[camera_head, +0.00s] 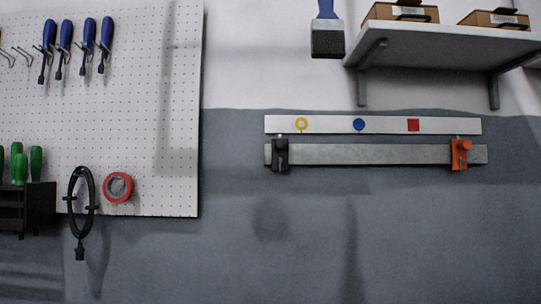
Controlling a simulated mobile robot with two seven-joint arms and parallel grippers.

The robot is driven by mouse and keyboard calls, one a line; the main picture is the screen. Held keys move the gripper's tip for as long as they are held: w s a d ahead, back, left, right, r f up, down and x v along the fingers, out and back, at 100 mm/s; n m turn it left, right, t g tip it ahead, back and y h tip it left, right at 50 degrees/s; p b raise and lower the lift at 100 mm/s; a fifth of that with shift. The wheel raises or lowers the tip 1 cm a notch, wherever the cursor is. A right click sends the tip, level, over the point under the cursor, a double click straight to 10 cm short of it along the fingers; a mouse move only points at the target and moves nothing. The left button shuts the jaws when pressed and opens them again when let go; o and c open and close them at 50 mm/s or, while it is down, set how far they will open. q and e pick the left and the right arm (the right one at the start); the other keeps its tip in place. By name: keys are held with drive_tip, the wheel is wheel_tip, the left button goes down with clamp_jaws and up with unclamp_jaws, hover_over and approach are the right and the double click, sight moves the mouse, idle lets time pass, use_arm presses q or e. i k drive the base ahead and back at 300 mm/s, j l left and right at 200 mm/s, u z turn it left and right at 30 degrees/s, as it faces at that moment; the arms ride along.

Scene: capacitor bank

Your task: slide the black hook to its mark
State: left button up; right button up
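The black hook (281,155) hangs on the grey rail (365,154) near its left end, just below and left of the yellow ring mark. The white strip (450,125) above the rail carries a yellow ring (301,125), a blue dot (359,125) and a red square (413,125). An orange hook (460,154) sits on the rail near its right end, to the right of the red square. Which mark belongs to the black hook cannot be told from the picture. Neither gripper shows in the head view.
A pegboard (140,100) with blue-handled tools, red tape (118,187) and a black cable coil (82,195) is at the left. A shelf (440,45) with boxes juts out at upper right. A brush (327,35) hangs above the rail. Wall below is clear.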

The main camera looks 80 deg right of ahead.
sight(280, 147)
drive_tip(key=z, duration=2.6)
